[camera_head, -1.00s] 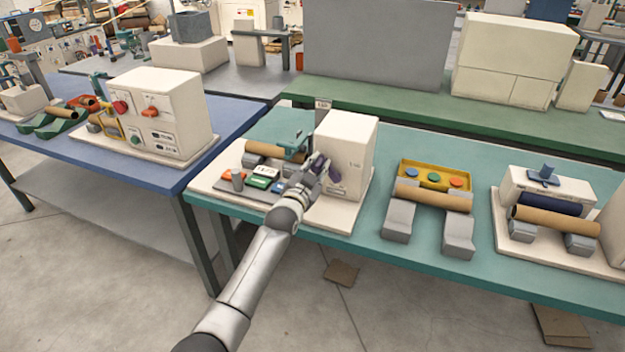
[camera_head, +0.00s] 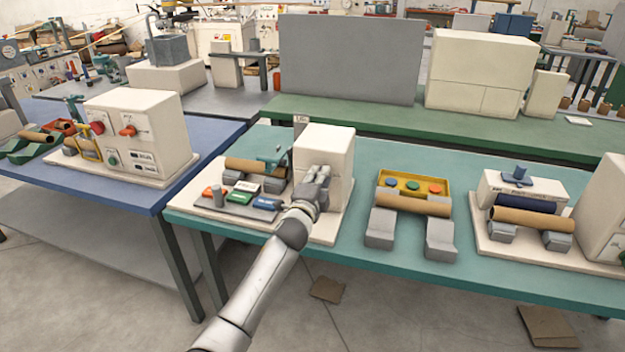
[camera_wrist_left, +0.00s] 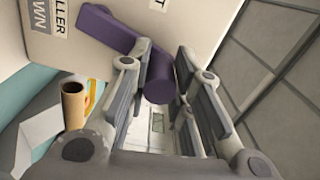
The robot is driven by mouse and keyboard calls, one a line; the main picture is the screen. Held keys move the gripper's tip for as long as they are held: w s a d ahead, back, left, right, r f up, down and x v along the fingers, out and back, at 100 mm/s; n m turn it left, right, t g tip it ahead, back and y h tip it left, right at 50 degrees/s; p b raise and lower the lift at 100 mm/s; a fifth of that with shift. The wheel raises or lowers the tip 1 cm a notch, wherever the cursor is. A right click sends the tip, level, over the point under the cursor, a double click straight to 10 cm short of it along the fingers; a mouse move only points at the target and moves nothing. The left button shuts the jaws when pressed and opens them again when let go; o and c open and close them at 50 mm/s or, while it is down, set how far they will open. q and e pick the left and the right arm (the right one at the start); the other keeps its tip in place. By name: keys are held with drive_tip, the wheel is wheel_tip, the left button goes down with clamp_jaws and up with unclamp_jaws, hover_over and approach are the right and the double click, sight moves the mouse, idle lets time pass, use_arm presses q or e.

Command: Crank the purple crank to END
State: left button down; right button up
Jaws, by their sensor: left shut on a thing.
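The purple crank (camera_wrist_left: 160,75) shows in the left wrist view, with its arm against the white face of the winder box and its handle standing out toward me. My left gripper (camera_wrist_left: 165,105) is shut on the crank handle, with a finger on each side of it. In the head view my left gripper (camera_head: 318,180) is at the front of the white winder box (camera_head: 325,150) and hides the crank. Printed labels (camera_wrist_left: 50,14) on the box are partly cut off, and I cannot read END. My right gripper is in neither view.
Left of the box are a cardboard tube (camera_head: 245,166) and green, white and blue blocks (camera_head: 243,192). To the right, a yellow panel with coloured buttons (camera_head: 414,185) stands behind another tube on grey supports. Teal table (camera_head: 360,215) surface is clear between them.

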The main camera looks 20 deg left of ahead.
use_arm(q)
drive_tip(key=d+m, duration=0.1)
drive_tip(key=f+m+b, duration=0.1)
drive_tip(key=m, duration=0.1)
drive_tip(key=shift+d, duration=0.35)
drive_tip(key=m, duration=0.1)
drive_tip(key=d+f+m, duration=0.1)
drive_tip(key=shift+d+m+b, duration=0.15)
drive_tip(key=shift+m+b, duration=0.15)
drive_tip(key=shift+m, duration=0.1)
drive_tip(key=d+f+m, duration=0.1)
drive_tip(key=m, duration=0.1)
drive_tip(key=shift+f+m+b, duration=0.2)
drive_tip(key=shift+m+b, duration=0.1)
drive_tip(key=shift+m, duration=0.1)
drive_tip(key=shift+d+f+m, duration=0.3)
drive_tip(key=shift+f+m, duration=0.15)
drive_tip(key=shift+m, duration=0.55)
drive_tip(key=shift+s, duration=0.1)
drive_tip(key=shift+f, duration=0.1)
